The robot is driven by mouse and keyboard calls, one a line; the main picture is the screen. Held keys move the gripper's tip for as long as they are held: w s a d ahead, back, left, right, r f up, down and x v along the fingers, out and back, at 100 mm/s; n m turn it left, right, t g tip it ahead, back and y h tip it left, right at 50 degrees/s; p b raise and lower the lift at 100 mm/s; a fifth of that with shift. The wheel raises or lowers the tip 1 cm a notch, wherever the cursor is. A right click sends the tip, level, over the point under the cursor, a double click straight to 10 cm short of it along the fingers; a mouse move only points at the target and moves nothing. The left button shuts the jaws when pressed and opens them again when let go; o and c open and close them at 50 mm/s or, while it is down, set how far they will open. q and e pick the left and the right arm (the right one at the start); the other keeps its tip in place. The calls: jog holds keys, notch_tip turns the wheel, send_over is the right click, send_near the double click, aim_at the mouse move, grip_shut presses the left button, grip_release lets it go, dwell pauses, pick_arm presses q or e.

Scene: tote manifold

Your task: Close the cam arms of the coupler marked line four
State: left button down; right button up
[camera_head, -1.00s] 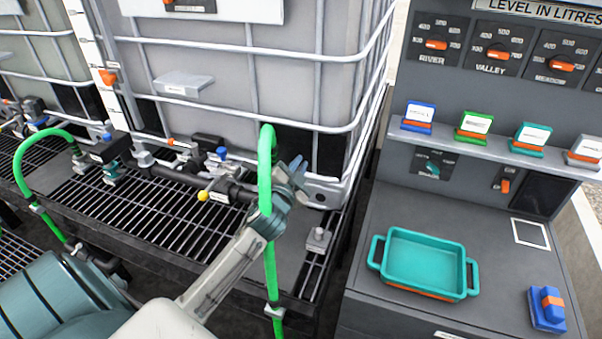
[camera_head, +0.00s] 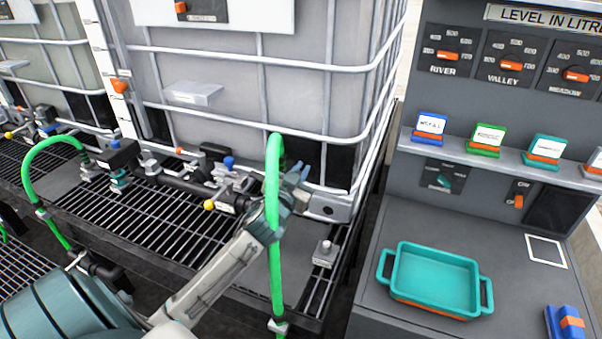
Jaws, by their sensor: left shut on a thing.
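My left gripper (camera_head: 295,181) is beside and partly behind a green hose (camera_head: 272,205) at the tank's front right corner. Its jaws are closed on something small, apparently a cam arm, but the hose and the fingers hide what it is. The coupler at this hose's upper end is mostly hidden, and I cannot read a line marking on it. To its left a dark pipe with a yellow knob (camera_head: 209,205) and a blue knob (camera_head: 229,161) runs along the tank's foot. Another green hose (camera_head: 48,155) arches down at the left. My right gripper is not in view.
A caged tank (camera_head: 230,105) stands on a black grating (camera_head: 160,228). A grey console (camera_head: 375,312) at the right bears a teal tray (camera_head: 435,278) and a blue-orange block (camera_head: 566,325). Several coloured blocks with cards stand on its shelf (camera_head: 470,160). The hose hangs across my left arm.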

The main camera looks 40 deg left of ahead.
pick_arm(q)
jog(key=c, duration=1.5)
grip_release()
jog(key=s+d+f+m+p, duration=0.1)
jog(key=s+d+f+m, duration=0.15)
jog(key=s+m, duration=0.3)
jog(key=s+d+f+m, duration=0.2)
jog(key=s+d+m, duration=0.1)
jog(key=s+m, duration=0.25)
jog(key=s+f+n+g, duration=0.3)
jog(key=s+f+g, duration=0.1)
jog(key=f, duration=0.4)
jog(key=s+d+f+n+g+h, duration=0.1)
jog(key=s+f+n+g, duration=0.3)
jog(key=f, duration=0.4)
jog(key=shift+s+f+g, duration=0.4)
jog(key=shift+s+g, duration=0.1)
jog(key=shift+s, duration=0.3)
